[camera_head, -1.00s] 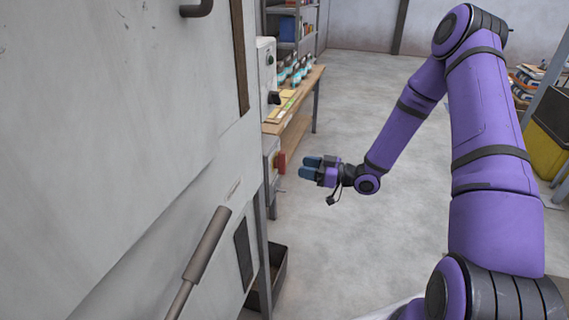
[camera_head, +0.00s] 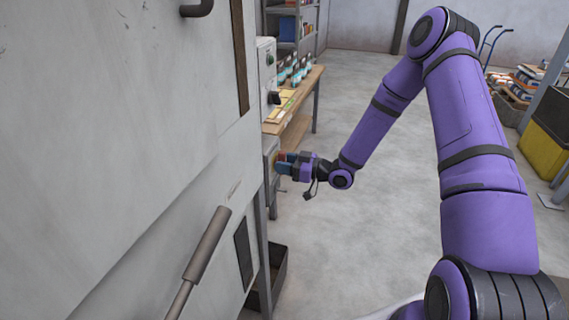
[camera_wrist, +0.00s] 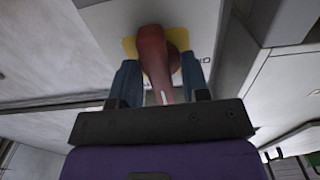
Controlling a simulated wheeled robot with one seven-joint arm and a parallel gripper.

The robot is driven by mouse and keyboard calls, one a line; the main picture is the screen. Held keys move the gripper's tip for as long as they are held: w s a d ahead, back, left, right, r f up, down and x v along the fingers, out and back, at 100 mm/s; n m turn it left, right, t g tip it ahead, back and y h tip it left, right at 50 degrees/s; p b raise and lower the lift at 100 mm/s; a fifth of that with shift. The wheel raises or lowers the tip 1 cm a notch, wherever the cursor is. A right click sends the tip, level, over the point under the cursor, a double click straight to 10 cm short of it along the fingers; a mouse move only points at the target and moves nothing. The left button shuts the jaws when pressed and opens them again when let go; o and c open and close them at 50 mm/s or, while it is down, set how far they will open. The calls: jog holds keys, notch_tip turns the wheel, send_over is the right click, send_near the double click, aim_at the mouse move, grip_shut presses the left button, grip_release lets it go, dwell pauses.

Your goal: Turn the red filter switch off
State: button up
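The red filter switch (camera_wrist: 152,48) shows in the wrist view as a red handle on a round red hub, over a yellow plate (camera_wrist: 130,46) on a pale box. Its handle runs down between the two blue fingers of my gripper (camera_wrist: 159,68). The fingers stand one on each side of the handle, and I see no clear grip on it. In the head view my gripper (camera_head: 283,164) is at the front of the grey switch box (camera_head: 270,150). There the fingers hide most of the red switch (camera_head: 281,157).
A large grey machine panel (camera_head: 120,130) fills the left of the head view, with a bar handle (camera_head: 207,243) sticking out. A wooden bench (camera_head: 300,98) with bottles stands behind the switch box. A dark bin (camera_head: 278,275) sits below.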

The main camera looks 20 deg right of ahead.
dwell(0.3)
jog(key=n, duration=0.4)
jog(key=shift+n, duration=0.4)
jog(key=n, duration=0.4)
jog(key=shift+n, duration=0.3)
jog(key=n, duration=0.4)
jog(key=shift+s+f, duration=0.1)
jog(key=shift+n, duration=2.2)
jog(key=o, duration=0.5)
